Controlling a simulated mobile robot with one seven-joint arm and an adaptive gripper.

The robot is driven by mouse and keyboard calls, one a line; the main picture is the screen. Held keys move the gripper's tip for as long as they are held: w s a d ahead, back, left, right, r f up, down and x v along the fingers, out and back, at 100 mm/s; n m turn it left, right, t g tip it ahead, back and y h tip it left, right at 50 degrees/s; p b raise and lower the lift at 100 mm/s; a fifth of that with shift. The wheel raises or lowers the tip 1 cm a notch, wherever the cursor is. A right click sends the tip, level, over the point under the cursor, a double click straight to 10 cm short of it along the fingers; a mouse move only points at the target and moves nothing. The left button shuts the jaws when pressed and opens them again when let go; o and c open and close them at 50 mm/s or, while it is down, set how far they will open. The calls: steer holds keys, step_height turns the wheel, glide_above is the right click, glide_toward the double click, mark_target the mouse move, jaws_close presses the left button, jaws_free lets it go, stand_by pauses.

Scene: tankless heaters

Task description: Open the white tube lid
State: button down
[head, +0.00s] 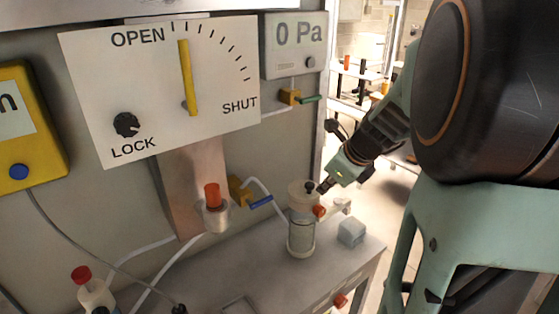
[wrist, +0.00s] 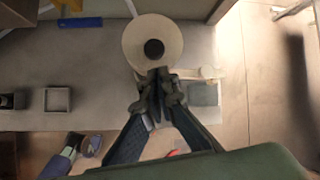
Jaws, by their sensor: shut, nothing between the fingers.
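The white tube is a clear upright cylinder (head: 301,236) with a cream-white lid (head: 302,193) on top, standing on the bench. A small black knob (head: 310,187) sticks up from the lid. In the wrist view the lid (wrist: 138,42) is a round disc with the black knob (wrist: 154,49) at its middle. My gripper (head: 323,187) is shut and empty at the lid's right side. In the wrist view its closed fingertips (wrist: 157,74) overlap the lid's near edge, close to the knob. I cannot tell whether they touch the lid.
A red fitting (head: 319,211) sits at the tube's right side. A pale block (head: 351,233) stands right of it on the grey bench (head: 262,272). A blue-handled valve (head: 261,202) and a red-capped fitting (head: 212,196) are to the left. A wall panel with a yellow pointer (head: 187,80) rises behind.

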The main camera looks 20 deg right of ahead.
steer(key=shift+b+x, duration=0.55)
steer(key=shift+x, duration=0.8)
steer(key=shift+r, duration=0.2)
